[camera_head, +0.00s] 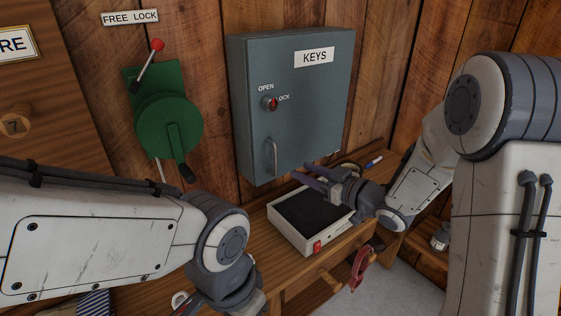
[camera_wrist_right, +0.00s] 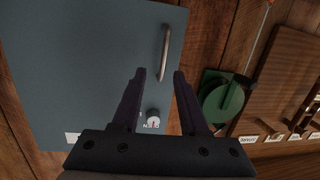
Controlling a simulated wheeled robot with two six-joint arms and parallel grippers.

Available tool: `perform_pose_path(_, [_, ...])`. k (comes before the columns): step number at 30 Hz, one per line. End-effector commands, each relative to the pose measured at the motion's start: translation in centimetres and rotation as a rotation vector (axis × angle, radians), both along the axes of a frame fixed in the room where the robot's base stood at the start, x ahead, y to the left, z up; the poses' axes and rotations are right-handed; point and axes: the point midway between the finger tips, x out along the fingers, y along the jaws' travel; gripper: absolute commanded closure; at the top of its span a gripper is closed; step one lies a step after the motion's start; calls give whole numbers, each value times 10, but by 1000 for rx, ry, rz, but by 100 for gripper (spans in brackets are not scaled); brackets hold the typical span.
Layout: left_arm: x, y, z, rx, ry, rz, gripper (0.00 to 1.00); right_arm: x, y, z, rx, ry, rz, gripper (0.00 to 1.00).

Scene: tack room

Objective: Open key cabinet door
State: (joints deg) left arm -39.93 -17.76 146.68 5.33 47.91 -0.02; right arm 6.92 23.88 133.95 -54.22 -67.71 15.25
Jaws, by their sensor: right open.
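The grey-blue key cabinet (camera_head: 315,115) hangs on the plank wall, its door shut. Its front carries a KEYS label, a round knob (camera_head: 270,103) with red on it between OPEN and LOCK lettering, and an upright metal handle (camera_head: 272,156) near the lower left edge. My right gripper (camera_head: 302,175) is open and empty, just below and right of the handle. In the right wrist view, the open fingers (camera_wrist_right: 160,73) point toward the handle (camera_wrist_right: 164,52), and the knob (camera_wrist_right: 153,119) shows between them. My left gripper is mostly cut off at the bottom edge of the head view.
A green lever box (camera_head: 168,125) with a red-tipped lever is left of the cabinet. A black-topped white device (camera_head: 318,236) with a red switch lies on the wooden bench below, under my right gripper.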

Motion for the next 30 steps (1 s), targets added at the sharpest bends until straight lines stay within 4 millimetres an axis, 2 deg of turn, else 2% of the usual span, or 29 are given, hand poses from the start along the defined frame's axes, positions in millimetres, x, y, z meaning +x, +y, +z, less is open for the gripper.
perform_pose_path(4, [0, 0, -5, 0, 0, 0, 50, -5, -12, 3, 105, -49, 56, 57])
perform_pose_path(8, [0, 0, -5, 0, 0, 0, 50, -6, -11, 7, 140, -67, 79, 57])
perform_pose_path(11, [0, 0, -2, 0, 0, 0, 50, 1, -1, 9, 142, -69, 86, 57])
perform_pose_path(22, [0, 0, 11, 0, 0, 0, 50, 46, 48, 9, 141, -68, 84, 57])
perform_pose_path(30, [0, 0, 14, 0, 0, 0, 50, 62, 63, 8, 140, -68, 81, 57])
